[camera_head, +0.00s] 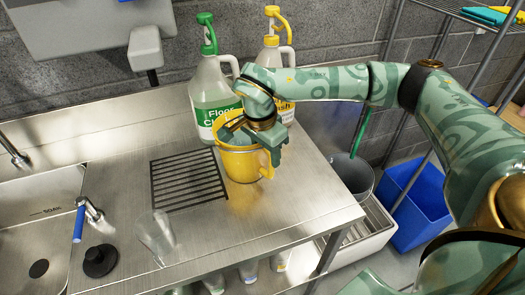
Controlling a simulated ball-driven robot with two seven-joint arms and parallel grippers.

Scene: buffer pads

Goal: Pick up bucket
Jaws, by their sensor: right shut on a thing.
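The gripper hides part of the bucket's rim and inside. Whether the bucket's base touches the counter is hard to tell. My left gripper is not in view.
A green-capped floor cleaner jug (212,98) and a yellow-capped jug (284,107) stand close behind the bucket. A clear glass (157,236) stands at the front left near the sink (35,229). A grey metal bucket (353,174) and a blue bin (418,207) are beyond the counter's right edge.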

